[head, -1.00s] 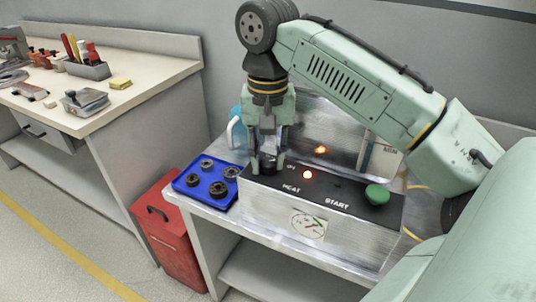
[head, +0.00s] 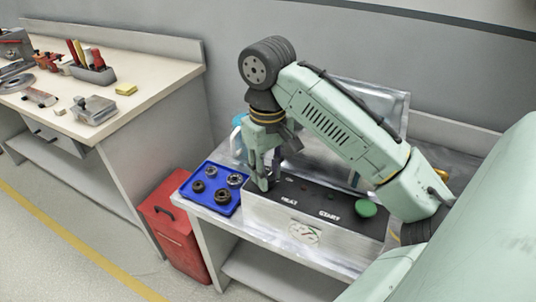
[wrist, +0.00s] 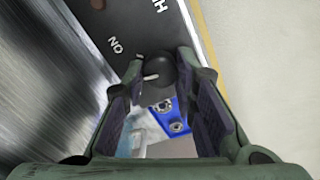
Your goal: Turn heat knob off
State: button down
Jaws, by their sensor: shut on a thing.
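The heat knob (wrist: 160,68) is a dark round knob with a pale pointer mark, on the black panel near the printed ON and the edge of the HEAT label. My gripper (wrist: 166,82) has its fingers on either side of the knob and is shut on it. In the head view my gripper (head: 266,183) points down at the left end of the control box (head: 262,214), left of the HEAT label, and hides the knob. No lit lamp shows on the panel.
A green START button (head: 365,208) is at the panel's right end. A blue tray (head: 214,206) with several dark rings lies just left of the box. A red cabinet (head: 176,240) stands below; a workbench (head: 150,78) with tools is at left.

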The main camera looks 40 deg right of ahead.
jog(key=n+p, duration=0.2)
jog(key=n, duration=0.1)
jog(key=shift+r, duration=0.15)
jog(key=shift+a+n+p, duration=0.1)
jog(key=shift+n+p, duration=0.9)
jog(key=shift+n, duration=0.6)
jog(key=c, duration=1.3)
grip_release()
notch_tip(320, 180, up, 12)
